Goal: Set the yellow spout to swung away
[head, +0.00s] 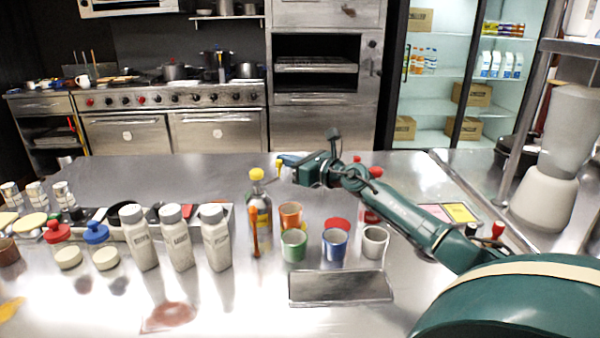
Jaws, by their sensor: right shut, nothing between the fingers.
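Nothing is held, and contact with the spout cannot be told. My left gripper is not in view.
A metal tray (340,288) lies in front. White shakers (177,238) stand left. The counter behind the bottle (205,172) is clear.

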